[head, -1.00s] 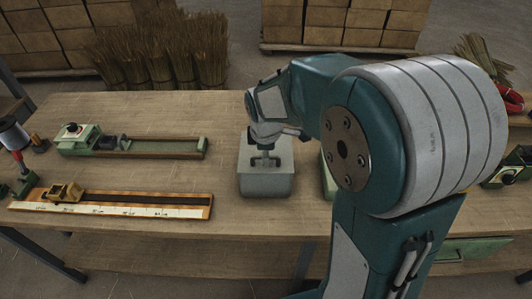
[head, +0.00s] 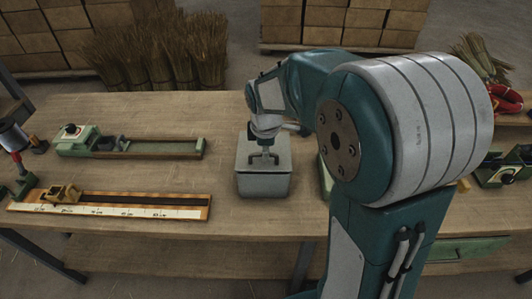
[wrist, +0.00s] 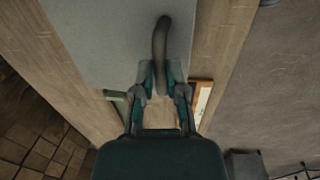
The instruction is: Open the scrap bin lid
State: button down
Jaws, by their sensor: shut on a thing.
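The scrap bin (head: 264,186) is a grey box on the workbench, left of my raised arm in the head view. Its flat grey lid (head: 246,150) sits on top and looks closed. It fills the upper middle of the wrist view (wrist: 100,35). A dark, curved handle (wrist: 160,38) runs over the lid. My gripper (wrist: 162,78) is over the lid, its fingers shut on the handle, one on each side. In the head view my gripper (head: 264,157) points down at the lid; the exact contact is small there.
A green-ended fixture (head: 130,145) and a wooden ruler board (head: 110,205) lie left on the workbench (head: 150,108). A green object (head: 324,180) stands close right of the bin, partly behind my arm. Broom bundles (head: 160,55) and stacked boxes (head: 340,20) stand behind.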

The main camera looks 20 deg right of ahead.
jog(key=shift+w+r, duration=0.3)
jog(key=shift+r, duration=0.1)
jog(key=r, duration=0.1)
jog(key=w+r+g, duration=0.2)
jog(key=shift+w+d+r+y, duration=0.1)
jog(key=shift+d+r+y, duration=0.15)
jog(key=shift+d+y, duration=0.15)
jog(key=w+d+r, duration=0.1)
jog(key=w+d, duration=0.1)
jog(key=w, duration=0.7)
jog(key=w+d+r, duration=0.1)
jog(key=w+d, duration=0.2)
jog(key=w, duration=0.5)
jog(key=shift+w+d+r, duration=0.3)
jog(key=shift+w, duration=0.1)
jog(key=shift+d, duration=0.1)
jog(key=c, duration=1)
grip_release()
jog(key=o, duration=0.3)
jog(key=shift+w+f, duration=0.2)
jog(key=shift+w+d, duration=0.15)
